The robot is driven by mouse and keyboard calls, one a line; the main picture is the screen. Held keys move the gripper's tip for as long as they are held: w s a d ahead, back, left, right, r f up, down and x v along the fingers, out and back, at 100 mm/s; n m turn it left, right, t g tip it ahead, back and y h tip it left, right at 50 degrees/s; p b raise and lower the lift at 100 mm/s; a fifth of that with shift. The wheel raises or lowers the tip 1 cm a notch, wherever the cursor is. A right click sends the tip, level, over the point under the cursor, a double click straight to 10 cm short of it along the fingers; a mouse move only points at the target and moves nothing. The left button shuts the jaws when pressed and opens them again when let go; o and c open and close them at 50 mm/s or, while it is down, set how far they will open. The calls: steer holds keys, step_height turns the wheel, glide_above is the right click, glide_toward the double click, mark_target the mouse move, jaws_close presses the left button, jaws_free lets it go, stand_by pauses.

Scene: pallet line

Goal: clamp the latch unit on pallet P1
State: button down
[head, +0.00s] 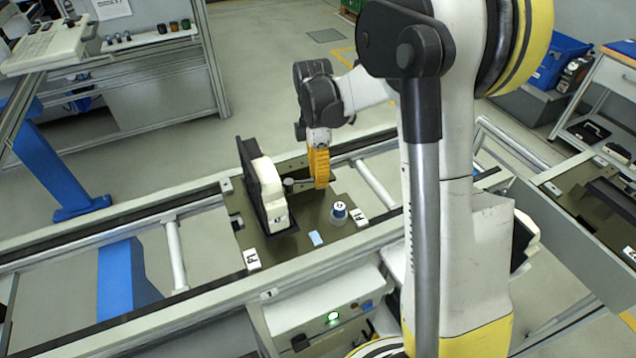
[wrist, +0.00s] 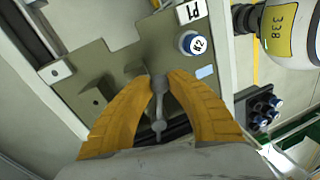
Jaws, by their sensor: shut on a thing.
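Pallet P1 (head: 310,258) is a dark olive plate on the conveyor; it also shows in the wrist view (wrist: 107,60). A cream and black unit (head: 272,197), which looks like the latch unit, stands upright on the pallet's left part. I cannot make it out in the wrist view. A small grey clamp lever with rounded ends (wrist: 158,104) lies between my yellow fingers; in the head view its knob end (head: 288,182) shows beside the unit. My gripper (head: 320,184) is shut on the lever, low over the pallet's far side; its fingers fill the wrist view's middle (wrist: 160,80).
A blue and white cap (head: 339,210), marked N2 in the wrist view (wrist: 193,43), and a light blue patch (head: 316,238) are on the pallet, nearer than my gripper. Conveyor rails (head: 150,208) flank the pallet. A control box with a green light (head: 333,317) is in front.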

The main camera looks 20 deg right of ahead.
steer(key=shift+w+d+n+h, duration=0.1)
steer(key=shift+w+n+h, duration=0.1)
steer(key=shift+w+n, duration=0.7)
steer(key=shift+w+d+n+h, duration=0.15)
steer(key=shift+w+n, duration=0.3)
steer(key=shift+n, duration=0.75)
steer(key=shift+w, duration=0.1)
steer(key=c, duration=1.2)
jaws_free()
steer(key=r, duration=0.4)
steer(key=w+r, duration=0.1)
steer(key=r, duration=0.3)
steer(key=w+r, duration=0.1)
steer(key=r, duration=0.2)
steer(key=shift+w+a+r, duration=0.1)
steer(key=shift+a+r, duration=0.15)
steer(key=shift+r, duration=0.15)
